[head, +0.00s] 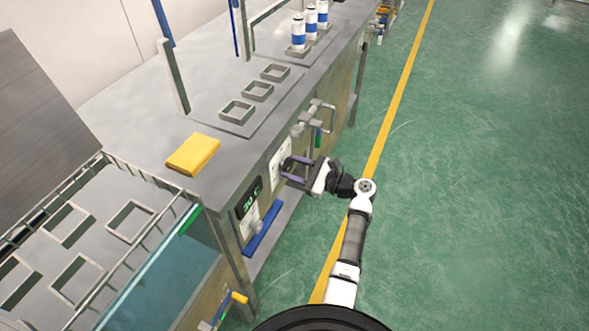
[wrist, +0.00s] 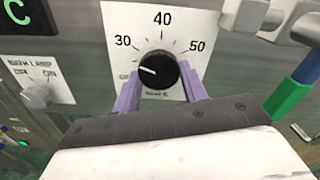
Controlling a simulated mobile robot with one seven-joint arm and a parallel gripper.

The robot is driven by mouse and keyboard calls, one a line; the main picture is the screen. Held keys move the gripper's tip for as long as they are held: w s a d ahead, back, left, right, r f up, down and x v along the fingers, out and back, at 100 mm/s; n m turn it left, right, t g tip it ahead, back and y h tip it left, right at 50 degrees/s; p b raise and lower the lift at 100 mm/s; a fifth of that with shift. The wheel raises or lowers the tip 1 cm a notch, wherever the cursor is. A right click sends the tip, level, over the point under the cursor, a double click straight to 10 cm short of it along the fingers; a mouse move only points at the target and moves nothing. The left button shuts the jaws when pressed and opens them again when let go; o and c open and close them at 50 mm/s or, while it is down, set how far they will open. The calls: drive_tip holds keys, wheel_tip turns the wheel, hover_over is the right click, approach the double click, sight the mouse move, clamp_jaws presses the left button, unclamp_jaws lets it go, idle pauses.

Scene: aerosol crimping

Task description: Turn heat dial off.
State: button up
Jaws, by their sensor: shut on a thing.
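The heat dial (wrist: 158,72) is a black round knob on a white scale plate (wrist: 150,25) marked 30, 40 and 50. Its white pointer line points left and slightly up, below the 30, toward small lettering at the plate's left that is partly hidden by a finger. My gripper (wrist: 163,88) has its two purple fingers on the left and right sides of the knob, shut on it. In the head view the white plate (head: 280,158) is on the bench's front, with my gripper (head: 289,170) against it and the knob hidden.
A dark display with green digits (head: 249,198) is left of the dial. Pipes and a green-blue handle (wrist: 292,95) are close on the right. A yellow block (head: 193,154) lies on the bench top; the green floor is clear.

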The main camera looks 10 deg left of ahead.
drive_tip(key=n+b, duration=0.3)
drive_tip(key=n, duration=0.2)
drive_tip(key=shift+w+f+n, duration=0.1)
drive_tip(key=shift+n, duration=0.2)
drive_tip(key=shift+r+n+b, duration=0.2)
drive_tip(key=shift+n+b, duration=1.45)
drive_tip(key=shift+n, duration=0.65)
drive_tip(key=o, duration=1)
drive_tip(key=shift+c, duration=0.2)
drive_tip(key=s+d+b, duration=0.2)
drive_tip(key=d, duration=1.1)
drive_tip(key=shift+s+d, duration=0.3)
drive_tip(key=shift+d, duration=0.05)
